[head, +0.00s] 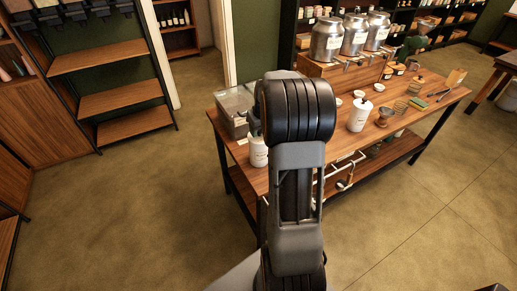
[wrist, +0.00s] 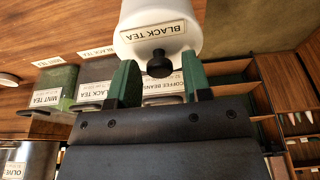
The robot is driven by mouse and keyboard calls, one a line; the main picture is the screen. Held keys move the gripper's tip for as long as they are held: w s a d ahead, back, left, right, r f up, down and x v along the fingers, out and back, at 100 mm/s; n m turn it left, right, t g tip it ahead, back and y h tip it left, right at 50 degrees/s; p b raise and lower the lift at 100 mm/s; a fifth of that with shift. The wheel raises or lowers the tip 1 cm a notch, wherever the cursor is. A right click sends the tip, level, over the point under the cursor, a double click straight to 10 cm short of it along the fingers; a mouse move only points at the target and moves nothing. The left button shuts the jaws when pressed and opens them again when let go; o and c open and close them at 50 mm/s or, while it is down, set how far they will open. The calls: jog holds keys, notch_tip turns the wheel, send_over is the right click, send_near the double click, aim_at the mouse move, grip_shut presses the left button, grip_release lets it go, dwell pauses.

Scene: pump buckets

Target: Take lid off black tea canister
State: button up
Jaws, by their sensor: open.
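The black tea canister (wrist: 160,25) is white with a "BLACK TEA" label and appears upside down in the wrist view. Its lid carries a dark round knob (wrist: 158,66). My gripper (wrist: 157,70) is open, with one green-padded finger to each side of the knob in the picture. Whether either finger touches the knob or lid cannot be told. In the head view a white canister (head: 258,156) stands at the table's left end, partly hidden by my arm, which also hides most of my gripper.
Labelled bins (wrist: 58,85) for mint tea, black tea and coffee beans stand close to the canister. Another white canister (head: 359,117), small bowls and cups stand farther right on the wooden table (head: 312,152). Large metal dispensers (head: 327,42) stand at the back. Floor around the table is clear.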

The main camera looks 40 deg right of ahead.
jog(key=shift+c, duration=0.2)
jog(key=c, duration=0.5)
jog(key=shift+r, duration=0.15)
jog(key=shift+r+p, duration=1.55)
jog(key=shift+r, duration=0.55)
jog(key=shift+a, duration=0.1)
